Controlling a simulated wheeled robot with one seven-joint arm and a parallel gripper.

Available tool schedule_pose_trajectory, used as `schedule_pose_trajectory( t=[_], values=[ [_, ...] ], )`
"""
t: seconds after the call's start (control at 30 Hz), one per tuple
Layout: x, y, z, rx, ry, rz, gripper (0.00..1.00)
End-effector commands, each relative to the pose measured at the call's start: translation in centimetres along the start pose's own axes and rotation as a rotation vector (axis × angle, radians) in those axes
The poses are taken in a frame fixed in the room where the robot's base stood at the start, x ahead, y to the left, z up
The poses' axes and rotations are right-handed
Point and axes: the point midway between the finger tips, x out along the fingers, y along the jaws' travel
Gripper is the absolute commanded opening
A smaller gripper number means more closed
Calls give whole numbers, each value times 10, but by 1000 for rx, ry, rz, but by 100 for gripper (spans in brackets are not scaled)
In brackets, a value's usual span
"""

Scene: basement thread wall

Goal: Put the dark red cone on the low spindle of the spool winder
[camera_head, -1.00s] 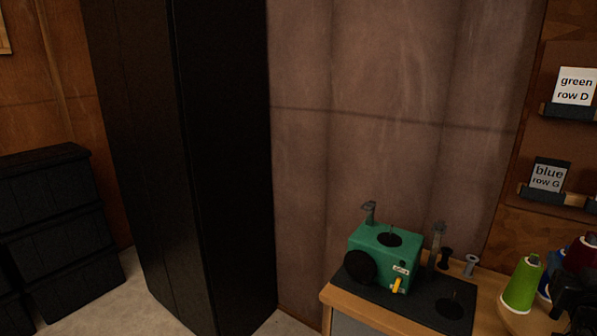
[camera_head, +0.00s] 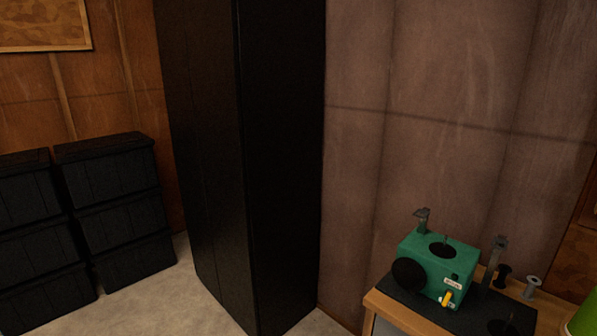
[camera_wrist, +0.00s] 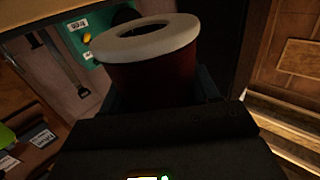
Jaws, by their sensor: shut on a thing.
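The dark red cone (camera_wrist: 152,78) fills the upper middle of the wrist view, its wide pale ring end with a dark hole facing up in the picture. My gripper (camera_wrist: 157,92) is shut on it; the dark fingers show beside its sides. The green spool winder (camera_head: 437,262) stands on the wooden bench at lower right in the head view. Its low spindle (camera_head: 511,318) rises from a dark disc on the black base, right of the green box. Another spindle (camera_head: 445,241) stands on top of the box.
A green cone (camera_head: 584,319) is cut off at the lower right edge. Two small spools (camera_head: 518,282) stand behind the low spindle. A tall black cabinet (camera_head: 245,160) stands left of the bench (camera_head: 376,304), with stacked black bins (camera_head: 110,200) further left. Floor shows between them.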

Motion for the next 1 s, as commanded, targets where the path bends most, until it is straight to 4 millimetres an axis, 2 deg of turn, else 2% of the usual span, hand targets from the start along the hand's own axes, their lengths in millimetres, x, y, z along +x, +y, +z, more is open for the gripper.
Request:
schedule_pose_trajectory(
  t=[0.03,0.1,0.2,0.43,0.57,0.87,1.0],
  values=[
    [-4,-12,5,1,0,-23,25],
    [-8,-22,9,3,0,-44,25],
    [-14,-31,16,4,1,-61,25],
    [-44,-32,56,4,-4,-67,25],
    [-58,-30,71,5,-1,-65,25],
    [-58,-28,72,4,4,-60,25],
    [-48,-14,65,5,5,-28,25]
  ],
)
